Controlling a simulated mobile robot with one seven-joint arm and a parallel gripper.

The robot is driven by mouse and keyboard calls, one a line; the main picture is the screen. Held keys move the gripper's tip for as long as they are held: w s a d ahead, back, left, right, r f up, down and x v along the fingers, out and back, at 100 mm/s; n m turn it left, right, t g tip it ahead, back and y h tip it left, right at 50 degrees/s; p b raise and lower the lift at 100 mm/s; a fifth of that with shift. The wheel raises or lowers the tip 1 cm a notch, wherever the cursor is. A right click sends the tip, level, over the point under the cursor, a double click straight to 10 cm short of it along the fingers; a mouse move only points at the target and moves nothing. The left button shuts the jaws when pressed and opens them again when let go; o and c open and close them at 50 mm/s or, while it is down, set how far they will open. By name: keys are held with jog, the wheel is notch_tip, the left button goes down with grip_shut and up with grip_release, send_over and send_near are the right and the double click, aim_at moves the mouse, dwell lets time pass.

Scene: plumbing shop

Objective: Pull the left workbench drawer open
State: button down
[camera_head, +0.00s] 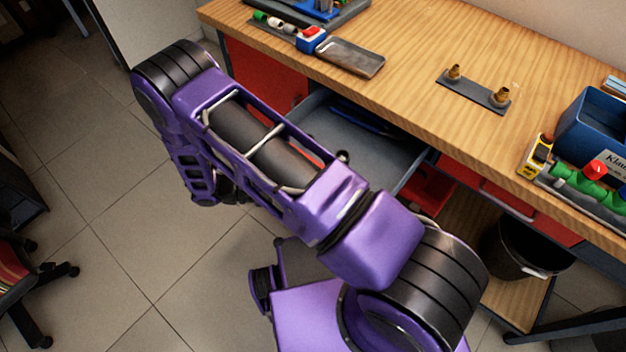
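The left workbench drawer (362,158) stands pulled out from under the wooden worktop, with its grey inside showing. A dark blue tool lies in it near the back. Its front and handle are hidden behind my purple arm, which crosses the middle of the view. My arm bends down at the left, and a dark part of its end (234,190) shows beside the drawer's front side. My fingertips are hidden behind the arm, so I cannot see whether they touch the handle.
A closed red drawer (515,203) is to the right, above a black bucket (525,247). Tiled floor at left is clear up to a chair (25,280).

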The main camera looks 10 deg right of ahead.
dwell(0.3)
jog(key=c, duration=1.2)
grip_release()
jog(key=shift+a, duration=0.1)
jog(key=shift+w+a+r+b, duration=0.4)
jog(key=shift+a+r, duration=0.05)
jog(key=shift+a, duration=2.4)
jog(key=shift+w+a+r+b, duration=0.35)
jog(key=shift+a+r+b, duration=0.05)
jog(key=shift+a, duration=2.4)
jog(key=shift+w+a+r+b, duration=0.4)
jog(key=shift+a+r, duration=0.05)
jog(key=shift+a, duration=2.4)
